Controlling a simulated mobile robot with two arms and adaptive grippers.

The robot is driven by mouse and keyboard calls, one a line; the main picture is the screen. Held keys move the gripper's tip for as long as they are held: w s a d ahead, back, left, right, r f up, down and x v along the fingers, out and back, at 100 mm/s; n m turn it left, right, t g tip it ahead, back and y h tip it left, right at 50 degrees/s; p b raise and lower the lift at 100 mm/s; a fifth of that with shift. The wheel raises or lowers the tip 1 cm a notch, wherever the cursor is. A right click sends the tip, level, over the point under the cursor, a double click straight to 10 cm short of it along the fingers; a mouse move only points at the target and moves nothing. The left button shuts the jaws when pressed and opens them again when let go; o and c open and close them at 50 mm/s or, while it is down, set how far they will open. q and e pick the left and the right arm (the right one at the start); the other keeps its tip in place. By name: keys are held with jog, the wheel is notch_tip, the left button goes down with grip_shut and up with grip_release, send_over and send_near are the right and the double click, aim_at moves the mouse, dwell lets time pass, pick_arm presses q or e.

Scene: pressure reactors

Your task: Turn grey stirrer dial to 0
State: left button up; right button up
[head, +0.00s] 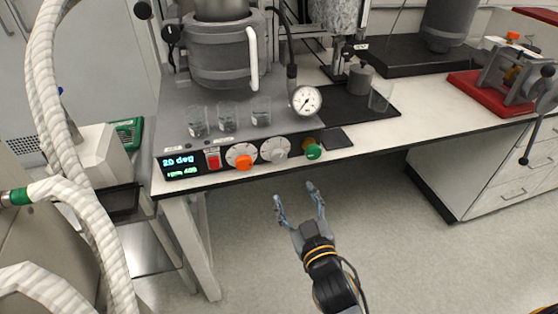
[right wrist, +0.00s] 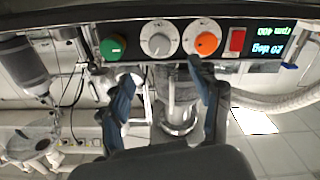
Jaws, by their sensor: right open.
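The grey stirrer dial (head: 275,150) is on the front panel of the reactor unit, between an orange dial (head: 242,158) and a green knob (head: 313,151). Its white scale plate shows, but the marks are too small to read. The display (head: 181,165) reads "20 deg" and "rpm 400". My right gripper (head: 296,188) is open and empty, in front of and below the panel, apart from the dials. In the right wrist view, which is upside down, the grey dial (right wrist: 158,42) lies just beyond and between the open fingertips (right wrist: 161,72). My left gripper is out of view.
A red switch (head: 213,159) sits left of the orange dial. Glass beakers (head: 229,115) and a pressure gauge (head: 305,100) stand above the panel. A thick white hose (head: 60,150) hangs at the left. The floor in front of the bench is clear.

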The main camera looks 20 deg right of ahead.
aim_at(279, 159)
jog(key=w, duration=0.7)
jog(key=w+p, duration=0.1)
jog(key=w, duration=0.5)
jog(key=shift+w+r, duration=0.2)
jog(key=shift+w, duration=0.2)
jog(key=c, duration=1.2)
jog(key=shift+o, duration=0.2)
